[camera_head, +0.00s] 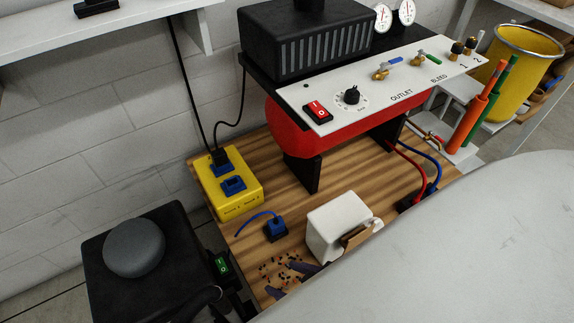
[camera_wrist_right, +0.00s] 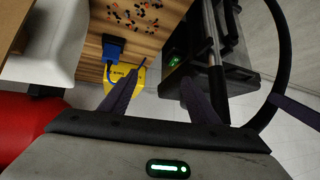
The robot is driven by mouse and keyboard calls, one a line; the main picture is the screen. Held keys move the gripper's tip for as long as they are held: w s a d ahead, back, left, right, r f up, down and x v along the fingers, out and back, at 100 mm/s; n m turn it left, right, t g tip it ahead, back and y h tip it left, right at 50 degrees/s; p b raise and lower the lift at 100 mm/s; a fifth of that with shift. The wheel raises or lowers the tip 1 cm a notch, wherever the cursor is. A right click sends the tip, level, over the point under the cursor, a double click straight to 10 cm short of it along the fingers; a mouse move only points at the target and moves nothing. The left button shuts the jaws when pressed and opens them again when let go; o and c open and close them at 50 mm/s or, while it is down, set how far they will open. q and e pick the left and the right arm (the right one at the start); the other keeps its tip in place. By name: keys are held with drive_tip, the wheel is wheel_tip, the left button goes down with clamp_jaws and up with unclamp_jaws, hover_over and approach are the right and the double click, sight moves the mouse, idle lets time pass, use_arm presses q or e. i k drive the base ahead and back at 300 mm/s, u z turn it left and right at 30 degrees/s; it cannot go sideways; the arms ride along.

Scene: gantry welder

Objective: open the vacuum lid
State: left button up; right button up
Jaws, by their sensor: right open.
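The vacuum appears to be the black box (camera_head: 140,285) at the lower left of the head view, with a grey dome (camera_head: 134,248) on its top, a green-lit switch (camera_head: 222,265) and a dark hose beside it. In the right wrist view part of the black vacuum body (camera_wrist_right: 235,82) and the green switch (camera_wrist_right: 173,61) show beyond the fingers. My right gripper (camera_head: 290,280) is open, its dark purple fingers over the front of the wooden bench; it also shows in the wrist view (camera_wrist_right: 165,71). I see nothing between its fingers. My left gripper is not in view.
The wooden bench (camera_head: 230,228) holds a yellow socket box (camera_head: 233,198), a blue plug (camera_head: 276,229), a white container (camera_head: 336,222) and scattered small bits (camera_head: 278,270). A red-tank compressor (camera_head: 300,130) stands behind. A black hose (camera_wrist_right: 286,50) curves at the wrist view's right.

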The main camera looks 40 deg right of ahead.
sight(145, 268)
drive_tip(key=z, duration=0.15)
drive_tip(key=k, duration=0.6)
drive_tip(key=u, duration=0.6)
drive_tip(key=i, duration=0.4)
drive_tip(key=z, duration=1.35)
drive_tip(key=k, duration=0.8)
drive_tip(key=u, duration=1.25)
drive_tip(key=i, duration=0.5)
drive_tip(key=u, duration=0.1)
